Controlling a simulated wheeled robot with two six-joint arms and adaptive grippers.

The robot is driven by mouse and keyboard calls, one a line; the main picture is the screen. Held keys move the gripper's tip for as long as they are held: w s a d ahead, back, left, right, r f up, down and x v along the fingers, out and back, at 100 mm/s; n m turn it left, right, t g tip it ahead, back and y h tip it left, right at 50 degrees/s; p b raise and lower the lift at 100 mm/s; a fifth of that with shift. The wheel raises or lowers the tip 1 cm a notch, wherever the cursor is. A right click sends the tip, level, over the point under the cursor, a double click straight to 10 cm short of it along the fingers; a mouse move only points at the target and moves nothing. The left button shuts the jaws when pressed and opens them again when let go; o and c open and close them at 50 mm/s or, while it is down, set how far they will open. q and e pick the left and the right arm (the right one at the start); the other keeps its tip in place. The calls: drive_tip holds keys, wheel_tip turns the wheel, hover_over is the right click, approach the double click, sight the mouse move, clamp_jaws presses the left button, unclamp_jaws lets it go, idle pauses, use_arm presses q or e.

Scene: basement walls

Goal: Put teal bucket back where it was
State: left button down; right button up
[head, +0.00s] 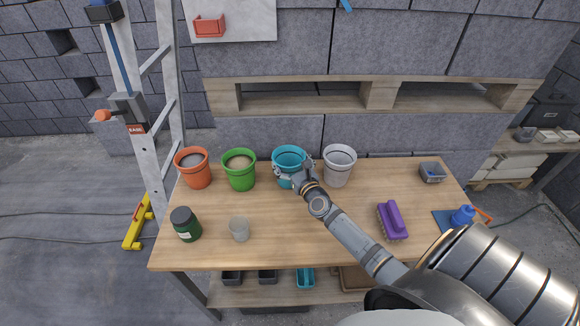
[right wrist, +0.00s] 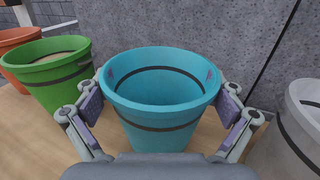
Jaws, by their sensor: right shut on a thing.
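The teal bucket (head: 289,156) is upright at the back of the wooden table (head: 290,240), between the green bucket (head: 239,172) and the pale grey bucket (head: 339,166). My right gripper (head: 294,171) is shut on it, one finger on each side. In the right wrist view the teal bucket (right wrist: 160,85) looks empty, and my right gripper's pads (right wrist: 160,108) flank its body below the rim. Its base is hidden, so I cannot tell whether it touches the table. My left gripper is not in view.
An orange bucket (head: 193,170) stands left of the green one. A dark green jar (head: 186,224) and a clear cup (head: 239,229) stand at the front left. The middle front is clear.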

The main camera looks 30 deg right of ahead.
drive_tip(key=shift+f, duration=0.15)
drive_tip(key=o, duration=1.1)
drive_tip(key=shift+c, duration=0.2)
drive_tip(key=shift+r+p, duration=0.35)
drive_tip(key=shift+r, duration=0.05)
drive_tip(key=s+a+b, duration=0.1)
drive_tip(key=s+a, duration=0.1)
drive_tip(key=s, duration=1)
drive_tip(key=shift+f, duration=0.15)
